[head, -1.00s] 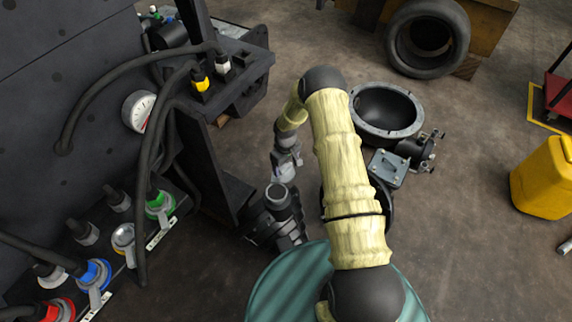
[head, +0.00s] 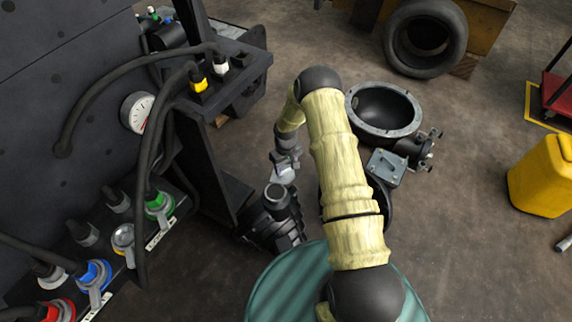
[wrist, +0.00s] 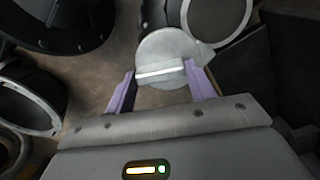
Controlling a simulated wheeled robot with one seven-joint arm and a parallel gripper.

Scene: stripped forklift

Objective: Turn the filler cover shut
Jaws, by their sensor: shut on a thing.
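The filler cover (wrist: 172,48) is a round pale grey disc with a raised bright rib across it, in the upper middle of the wrist view. The purple fingers of my gripper (wrist: 160,71) are shut on this rib, one at each end. The filler neck (wrist: 216,14) is a dark round opening with a grey rim, up and right of the cover. The cover sits to its side and overlaps only its near edge. In the head view my gripper (head: 284,172) is just above and beside the neck (head: 277,196); the cover is small there.
A dark panel with gauge (head: 137,112), hoses and coloured couplings stands at left. A black round housing (head: 384,112) lies right of my arm. A yellow canister (head: 543,178) and a tyre (head: 426,38) stand farther off. A green drum (head: 292,284) is close in front.

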